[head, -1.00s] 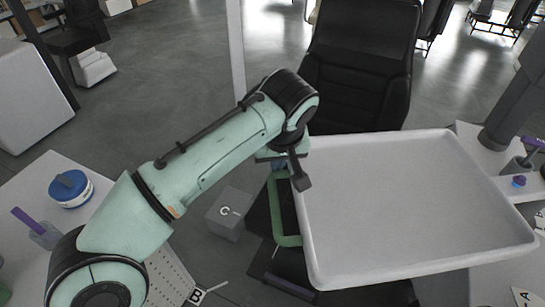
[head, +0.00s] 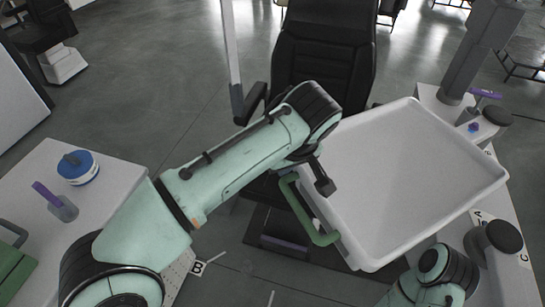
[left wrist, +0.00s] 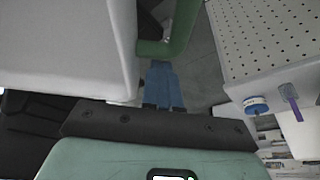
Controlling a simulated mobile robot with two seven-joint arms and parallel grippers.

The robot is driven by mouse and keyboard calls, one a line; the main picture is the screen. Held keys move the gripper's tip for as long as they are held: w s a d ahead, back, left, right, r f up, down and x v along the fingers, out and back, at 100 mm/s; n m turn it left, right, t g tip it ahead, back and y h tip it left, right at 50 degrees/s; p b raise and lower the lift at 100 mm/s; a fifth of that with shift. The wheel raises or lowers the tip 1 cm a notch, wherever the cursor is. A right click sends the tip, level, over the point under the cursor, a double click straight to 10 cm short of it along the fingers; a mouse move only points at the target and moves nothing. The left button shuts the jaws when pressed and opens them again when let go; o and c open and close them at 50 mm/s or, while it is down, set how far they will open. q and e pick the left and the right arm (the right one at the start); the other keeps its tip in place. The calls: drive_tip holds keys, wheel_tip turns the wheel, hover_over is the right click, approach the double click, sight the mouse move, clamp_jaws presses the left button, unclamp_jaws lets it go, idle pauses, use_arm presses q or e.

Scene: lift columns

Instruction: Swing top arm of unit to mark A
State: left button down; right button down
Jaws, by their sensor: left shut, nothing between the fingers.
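The unit's top arm carries a pale tray (head: 410,150) with a green handle (head: 312,222) on its left side, right of centre in the head view. Mark A (head: 479,217) is a small white label at the tray's right edge. My left arm reaches across to the handle, and its wrist hides the fingers in the head view. In the left wrist view, my left gripper's blue fingers (left wrist: 161,72) are together just below the green handle (left wrist: 168,42), empty; whether they touch it I cannot tell. A teal part of my right arm shows at lower right; its gripper does not.
Label B (head: 197,268) is low left of centre and label C (head: 524,259) at far right. A grey column (head: 480,50) stands behind the tray's right side. A black chair (head: 325,60) is behind the tray. A white table (head: 115,195) with a blue-topped round item (head: 78,167) is at left.

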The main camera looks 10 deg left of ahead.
use_arm(q)
drive_tip(key=shift+s+d, duration=0.2)
drive_tip(key=shift+s, duration=0.25)
use_arm(e)
drive_tip(key=shift+s, duration=0.3)
use_arm(q)
drive_tip(key=shift+w, duration=0.2)
use_arm(e)
drive_tip(key=shift+w, duration=0.1)
